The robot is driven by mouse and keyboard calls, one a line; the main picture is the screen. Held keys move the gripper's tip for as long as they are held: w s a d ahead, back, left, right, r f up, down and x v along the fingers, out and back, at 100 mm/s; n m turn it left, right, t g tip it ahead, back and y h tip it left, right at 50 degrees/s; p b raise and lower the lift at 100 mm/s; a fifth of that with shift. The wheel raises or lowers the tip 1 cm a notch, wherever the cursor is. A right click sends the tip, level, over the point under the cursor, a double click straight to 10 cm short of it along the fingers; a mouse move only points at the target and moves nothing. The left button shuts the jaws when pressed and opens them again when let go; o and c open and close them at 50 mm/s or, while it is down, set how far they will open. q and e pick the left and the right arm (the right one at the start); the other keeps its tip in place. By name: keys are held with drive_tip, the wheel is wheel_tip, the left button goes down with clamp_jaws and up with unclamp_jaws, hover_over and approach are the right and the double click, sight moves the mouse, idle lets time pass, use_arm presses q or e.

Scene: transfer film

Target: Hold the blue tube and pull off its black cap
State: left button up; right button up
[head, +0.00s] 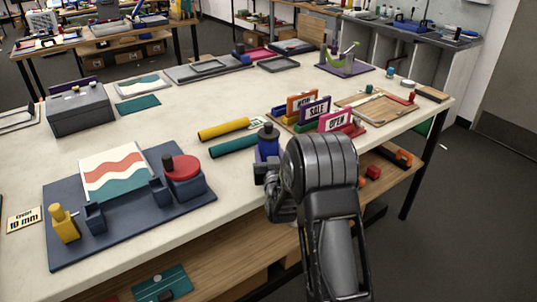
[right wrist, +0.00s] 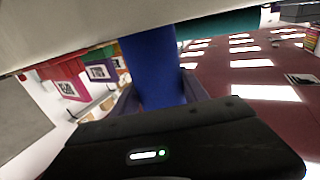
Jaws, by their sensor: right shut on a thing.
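The blue tube (head: 267,150) is upright near the front edge of the table, with its black cap (head: 268,131) on top. My right gripper (head: 268,172) is at the tube's lower part, and its arm comes in from the bottom right. In the right wrist view the blue tube (right wrist: 152,70) sits between the gripper's two fingers, which are shut on it. The cap is not visible in that view. The tube's lower end is hidden behind the gripper, so I cannot tell whether it touches the table. My left gripper is not in view.
A yellow roll (head: 223,129) and a teal roll (head: 233,145) lie just left of the tube. Upright sign blocks (head: 313,112) stand to its right. A dark blue board (head: 120,232) with a printed sheet lies at the left front. The table's middle is clear.

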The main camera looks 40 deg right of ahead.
sight(269, 127)
wheel_tip(269, 127, up, 10)
drive_tip(key=shift+r+b, duration=0.1)
drive_tip(key=shift+b, duration=0.4)
idle(0.4)
drive_tip(key=o, duration=0.8)
clamp_jaws()
